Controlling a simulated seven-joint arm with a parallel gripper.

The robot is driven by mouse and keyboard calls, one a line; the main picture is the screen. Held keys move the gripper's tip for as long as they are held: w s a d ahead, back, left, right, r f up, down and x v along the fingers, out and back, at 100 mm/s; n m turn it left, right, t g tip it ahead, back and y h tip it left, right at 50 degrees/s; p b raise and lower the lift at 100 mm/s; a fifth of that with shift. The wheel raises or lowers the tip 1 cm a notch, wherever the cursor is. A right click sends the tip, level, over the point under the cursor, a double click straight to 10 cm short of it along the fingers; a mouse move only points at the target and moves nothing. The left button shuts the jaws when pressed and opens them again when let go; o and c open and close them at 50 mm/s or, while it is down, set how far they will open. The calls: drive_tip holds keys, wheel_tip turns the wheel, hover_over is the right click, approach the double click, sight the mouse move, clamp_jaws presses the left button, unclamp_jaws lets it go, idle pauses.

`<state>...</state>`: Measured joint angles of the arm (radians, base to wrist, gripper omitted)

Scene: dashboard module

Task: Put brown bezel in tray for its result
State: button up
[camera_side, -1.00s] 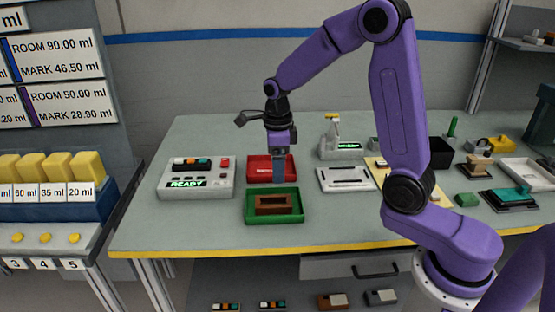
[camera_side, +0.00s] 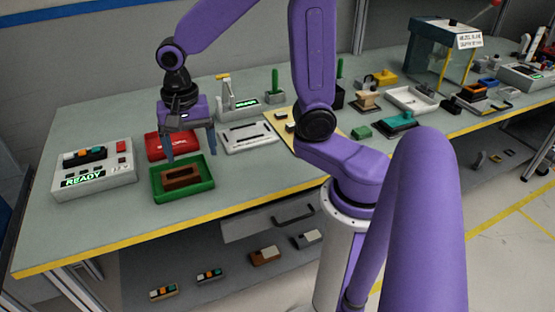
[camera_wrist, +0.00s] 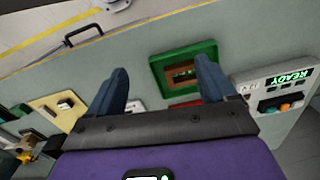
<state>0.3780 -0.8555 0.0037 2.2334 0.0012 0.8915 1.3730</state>
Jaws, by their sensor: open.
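The brown bezel (camera_side: 182,183), a rectangular frame with an opening, lies inside the green tray (camera_side: 208,186) near the front edge of the table. My gripper (camera_side: 191,154) is open and empty, above and slightly behind the bezel and apart from it. In the wrist view my spread fingers (camera_wrist: 162,66) show, with the green tray (camera_wrist: 158,73) and brown bezel (camera_wrist: 178,78) beyond them, nearer the right finger. That finger partly hides them. A red tray (camera_side: 165,140) with white lettering stands right behind the green one.
A test unit (camera_side: 122,172) reading READY stands left of the trays. A white slotted fixture (camera_side: 250,138) lies to the right, with a device with a green display (camera_side: 240,107) behind it. Several other parts and stations crowd the table's right side. The front-left tabletop is clear.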

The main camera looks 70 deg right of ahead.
drive_tip(key=s+d+n, duration=0.1)
drive_tip(key=s+n, duration=1.8)
drive_tip(key=n, duration=0.3)
drive_tip(key=shift+d+r+n, duration=0.2)
drive_tip(key=shift+d+n, duration=0.1)
drive_tip(key=shift+n, duration=0.1)
